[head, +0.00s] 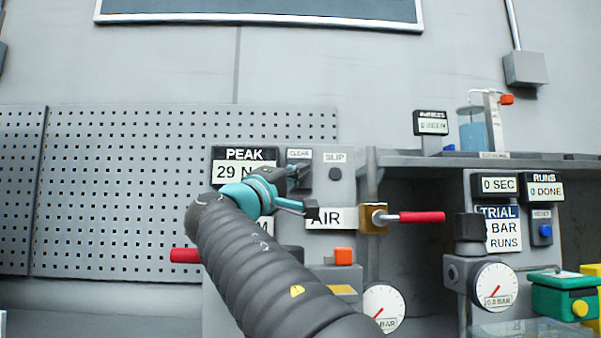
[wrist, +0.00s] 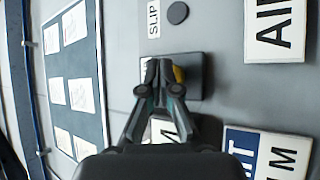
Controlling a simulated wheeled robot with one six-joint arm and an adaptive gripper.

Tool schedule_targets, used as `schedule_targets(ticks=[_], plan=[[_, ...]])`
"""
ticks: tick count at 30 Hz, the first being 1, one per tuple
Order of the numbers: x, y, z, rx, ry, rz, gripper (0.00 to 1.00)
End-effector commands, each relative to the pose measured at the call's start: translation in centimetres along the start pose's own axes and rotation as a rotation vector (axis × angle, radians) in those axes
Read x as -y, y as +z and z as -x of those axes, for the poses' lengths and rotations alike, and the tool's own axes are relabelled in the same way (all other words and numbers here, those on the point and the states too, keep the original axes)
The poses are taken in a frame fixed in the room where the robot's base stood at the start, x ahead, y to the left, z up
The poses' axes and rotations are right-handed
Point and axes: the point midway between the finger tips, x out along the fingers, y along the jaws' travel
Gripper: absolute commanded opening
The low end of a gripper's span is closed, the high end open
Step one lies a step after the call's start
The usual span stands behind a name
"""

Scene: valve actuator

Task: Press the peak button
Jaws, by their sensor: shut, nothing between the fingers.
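The PEAK display (head: 245,154) reads 29 N, its end hidden by my arm. Right of it is a CLEAR label (head: 299,154) above a small dark box. In the wrist view the dark box (wrist: 197,82) shows a yellow button (wrist: 179,74), partly hidden behind my fingers. My gripper (head: 301,172) is shut and empty, its tips in front of the box. It also shows in the wrist view (wrist: 162,64), with the tips over the yellow button's edge. I cannot tell whether they touch.
A SLIP label (head: 335,157) with a dark round knob (head: 335,174) is close on the right. Below are an AIR label (head: 328,218), a brass valve with a red handle (head: 420,217), an orange button (head: 343,256) and a gauge (head: 384,308). A pegboard (head: 120,190) fills the left.

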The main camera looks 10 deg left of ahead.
Motion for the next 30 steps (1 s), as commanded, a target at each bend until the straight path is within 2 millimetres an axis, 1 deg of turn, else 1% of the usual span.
schedule_targets(ticks=[20,30], plan=[[0.27,-0.25,-0.31,-0.001,-0.001,0.000,0.00],[-0.13,0.33,0.50,-0.001,0.000,-0.001,0.00]])
